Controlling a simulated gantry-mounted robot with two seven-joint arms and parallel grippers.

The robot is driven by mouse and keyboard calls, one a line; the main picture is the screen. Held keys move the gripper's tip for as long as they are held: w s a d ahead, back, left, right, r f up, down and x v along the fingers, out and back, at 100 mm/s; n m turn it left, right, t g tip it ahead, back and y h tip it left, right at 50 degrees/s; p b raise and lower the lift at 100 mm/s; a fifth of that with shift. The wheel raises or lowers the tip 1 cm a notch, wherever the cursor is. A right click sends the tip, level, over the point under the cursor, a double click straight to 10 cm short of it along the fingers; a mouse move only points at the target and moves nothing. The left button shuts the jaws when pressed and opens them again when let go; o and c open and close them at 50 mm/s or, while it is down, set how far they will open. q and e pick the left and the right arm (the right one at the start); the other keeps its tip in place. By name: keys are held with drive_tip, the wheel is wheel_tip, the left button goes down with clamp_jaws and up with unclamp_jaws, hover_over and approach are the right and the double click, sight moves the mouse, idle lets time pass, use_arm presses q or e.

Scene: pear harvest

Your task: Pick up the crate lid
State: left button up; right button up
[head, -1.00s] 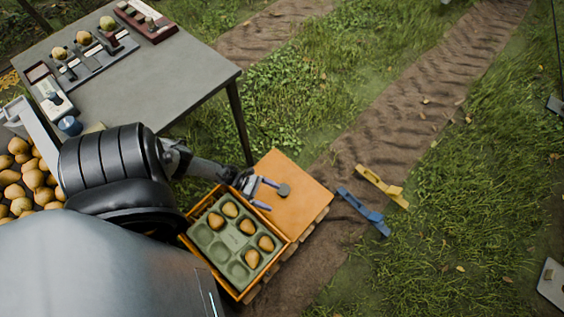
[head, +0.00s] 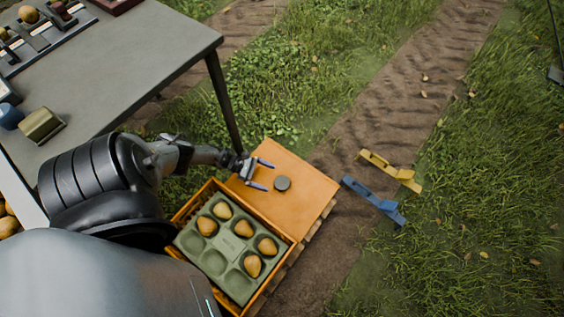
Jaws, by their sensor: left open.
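The crate lid (head: 300,204) is a flat orange panel with a dark round knob (head: 283,184) near its middle. It lies beside the crate, on what looks like a wooden pallet (head: 322,224). My left gripper (head: 267,175) is open and empty over the lid's left part, its fingers pointing right toward the knob, a short way from it. I cannot tell its height over the lid. The orange crate (head: 285,271) holds a green tray (head: 213,261) with several pears in its cups; other cups are empty. My right gripper is not in view.
A grey table (head: 120,70) with several fruits and small devices stands at upper left, one leg near my left arm. A blue tool (head: 374,201) and a yellow tool (head: 391,171) lie on the ground right of the lid. Grass and a dirt track lie beyond.

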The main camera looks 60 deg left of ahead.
sight(280, 182)
use_arm(q)
drive_tip(key=shift+w+d+f, duration=0.2)
drive_tip(key=shift+w+d, duration=0.15)
drive_tip(key=shift+w, duration=0.15)
drive_tip(key=shift+w+d+f+b, duration=0.2)
drive_tip(key=shift+w+f+b, duration=0.1)
drive_tip(key=b+x, duration=0.1)
drive_tip(key=x, duration=0.2)
drive_tip(key=shift+w+f, duration=0.1)
drive_tip(key=shift+w+d+f, duration=0.1)
drive_tip(key=shift+w+d, duration=0.3)
drive_tip(key=shift+s+a, duration=0.15)
drive_tip(key=shift+c, duration=1.7)
drive_tip(key=c, duration=1)
